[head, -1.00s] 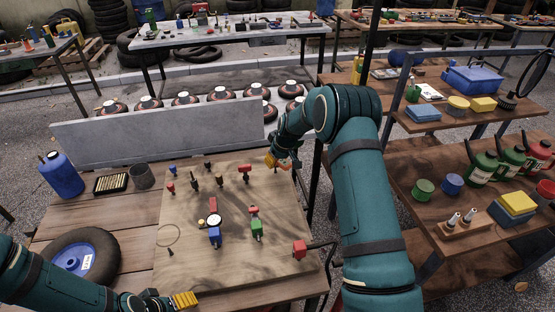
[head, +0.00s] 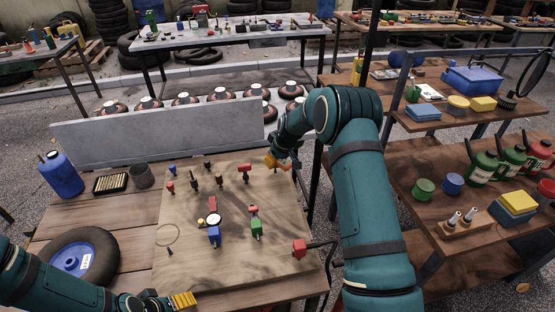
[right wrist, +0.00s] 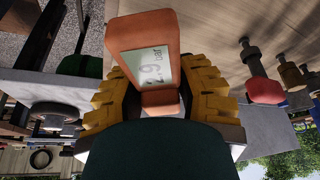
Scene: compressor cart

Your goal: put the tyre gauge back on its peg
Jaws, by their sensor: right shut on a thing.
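The tyre gauge (right wrist: 146,58) is orange-red with a pale display reading 2.9 bar. In the right wrist view it is between the yellow fingers of my right gripper (right wrist: 158,98), which is shut on it. In the head view my right gripper (head: 272,161) is at the back right edge of the wooden board (head: 185,262), and only a little red of the gauge shows beside it. I cannot tell which peg is the gauge's, or whether the gauge touches the board. My left gripper (head: 183,300) is low at the front left, its opening unclear.
A tyre (head: 88,255) lies left of the board. A grey panel (head: 150,135) stands behind.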

